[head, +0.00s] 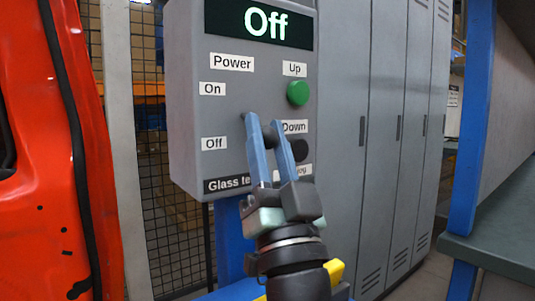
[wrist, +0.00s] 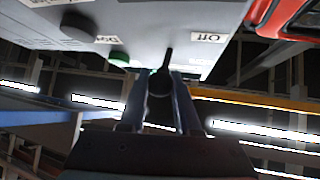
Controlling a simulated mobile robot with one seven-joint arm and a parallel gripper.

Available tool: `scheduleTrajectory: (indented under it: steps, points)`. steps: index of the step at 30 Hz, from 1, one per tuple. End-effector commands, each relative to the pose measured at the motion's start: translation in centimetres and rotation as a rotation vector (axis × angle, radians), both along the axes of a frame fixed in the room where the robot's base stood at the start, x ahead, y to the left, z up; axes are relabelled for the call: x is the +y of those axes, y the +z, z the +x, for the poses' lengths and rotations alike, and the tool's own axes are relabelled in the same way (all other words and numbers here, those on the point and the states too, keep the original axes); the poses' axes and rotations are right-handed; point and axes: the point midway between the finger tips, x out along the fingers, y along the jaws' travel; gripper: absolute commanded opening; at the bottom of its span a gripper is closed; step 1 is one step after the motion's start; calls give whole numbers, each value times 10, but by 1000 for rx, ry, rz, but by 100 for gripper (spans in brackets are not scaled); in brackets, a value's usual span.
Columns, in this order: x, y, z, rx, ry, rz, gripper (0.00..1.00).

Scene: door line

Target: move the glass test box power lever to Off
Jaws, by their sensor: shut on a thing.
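In the wrist view the lever's dark knob (wrist: 160,84) sits between the fingers (wrist: 159,75), near the Off label (wrist: 208,37). My gripper is shut on the lever.
A green Up button (head: 298,93) and a dark Down button (head: 300,150) are on the box's right side, the latter close to my right finger. A red car body (head: 40,200) stands at left. Grey lockers (head: 390,120) and a blue post (head: 471,130) are at right.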

Motion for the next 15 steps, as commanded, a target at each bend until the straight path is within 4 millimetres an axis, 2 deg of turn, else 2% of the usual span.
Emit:
scheduleTrajectory:
  steps: [13, 14, 15]
  points:
    - [0, -1, 0, -4, 0, 6, 0]
    - [0, -1, 0, -3, 0, 5, 33]
    - [0, -1, 0, -3, 0, 5, 40]
